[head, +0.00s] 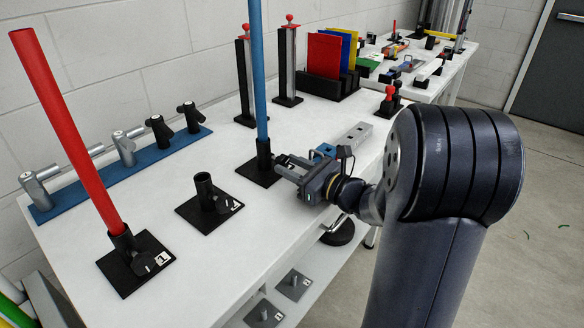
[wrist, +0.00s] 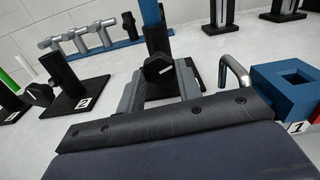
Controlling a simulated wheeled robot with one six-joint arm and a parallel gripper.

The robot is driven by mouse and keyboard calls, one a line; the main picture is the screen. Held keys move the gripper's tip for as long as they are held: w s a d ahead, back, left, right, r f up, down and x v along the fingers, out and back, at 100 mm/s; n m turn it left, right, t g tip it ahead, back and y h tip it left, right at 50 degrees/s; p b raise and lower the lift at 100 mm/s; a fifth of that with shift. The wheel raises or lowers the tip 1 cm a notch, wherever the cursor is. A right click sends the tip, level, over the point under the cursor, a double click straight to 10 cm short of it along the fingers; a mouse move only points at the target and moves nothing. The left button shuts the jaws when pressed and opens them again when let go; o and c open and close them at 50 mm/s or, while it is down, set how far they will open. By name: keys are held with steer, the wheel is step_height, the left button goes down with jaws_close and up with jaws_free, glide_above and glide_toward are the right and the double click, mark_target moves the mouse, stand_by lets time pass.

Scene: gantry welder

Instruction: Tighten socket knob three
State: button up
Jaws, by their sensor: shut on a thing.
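Socket three is a black socket (head: 264,154) on a black square base (head: 257,173) in the head view, with a blue pole (head: 258,75) standing upright in it. In the wrist view the socket (wrist: 156,42) and the foot of the blue pole (wrist: 150,12) show straight ahead. Its dark knob (wrist: 158,70) sits between the two grey fingers of my gripper (wrist: 159,84). My gripper (head: 284,166) is shut on the knob at the socket's right side in the head view. The fingers largely hide the knob there, and its number label is not visible.
Left of socket three stand an empty socket (head: 204,190) labelled 2 and a socket (head: 124,245) labelled 1 with a tilted red pole (head: 65,130). A blue rail (head: 160,152) with several clamps is at the back left.

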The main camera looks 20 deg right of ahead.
steer(key=shift+m+b, duration=0.45)
steer(key=shift+m, duration=0.05)
steer(key=o, duration=1)
steer(key=shift+c, duration=0.2)
steer(key=v, duration=1.1)
